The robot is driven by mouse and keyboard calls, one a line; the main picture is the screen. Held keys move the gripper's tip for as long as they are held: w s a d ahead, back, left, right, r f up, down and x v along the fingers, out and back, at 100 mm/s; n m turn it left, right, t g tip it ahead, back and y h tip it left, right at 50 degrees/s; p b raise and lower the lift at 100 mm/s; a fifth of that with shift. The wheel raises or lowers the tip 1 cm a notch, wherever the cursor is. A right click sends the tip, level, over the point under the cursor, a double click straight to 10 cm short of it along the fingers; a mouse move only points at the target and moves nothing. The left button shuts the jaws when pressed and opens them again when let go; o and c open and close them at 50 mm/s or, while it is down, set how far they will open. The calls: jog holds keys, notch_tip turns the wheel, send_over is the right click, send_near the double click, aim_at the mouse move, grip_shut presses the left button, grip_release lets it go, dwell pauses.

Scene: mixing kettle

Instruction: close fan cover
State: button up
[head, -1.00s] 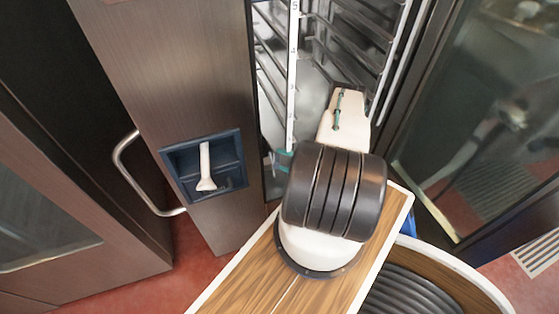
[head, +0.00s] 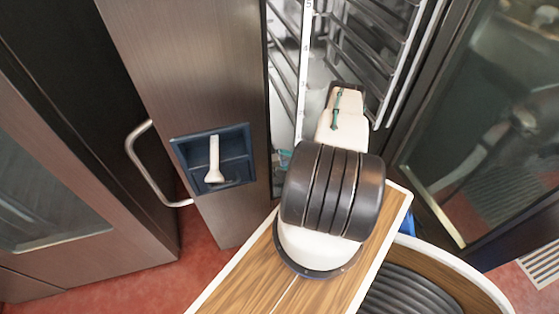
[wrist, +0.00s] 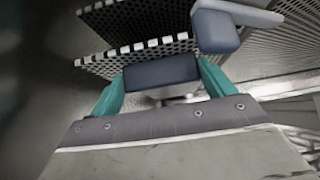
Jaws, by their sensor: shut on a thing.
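My gripper (wrist: 160,74) shows in the wrist view with two teal fingers on either side of a dark blue-grey block (wrist: 162,71). It is shut on this block, which looks like a handle of the fan cover. The perforated metal panel (wrist: 150,18) behind the block looks like the fan cover, with a square-toothed edge just above the gripper. In the head view my arm hides most of the gripper, and the fan cover cannot be made out.
A tall rack (head: 365,55) stands inside the open cabinet ahead. A brown door (head: 190,60) with a blue recessed latch (head: 235,158) is at left. A glass door (head: 475,110) is at right. A second blue-grey block (wrist: 214,30) is close to the gripper's right finger.

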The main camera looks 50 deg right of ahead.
jog(key=shift+w+a, duration=0.1)
jog(key=shift+a, duration=0.25)
jog(key=o, duration=1.3)
jog(key=shift+a, duration=0.15)
jog(key=shift+f, duration=0.1)
jog(key=v, duration=0.8)
jog(key=shift+w+d, duration=0.1)
jog(key=shift+d, duration=0.15)
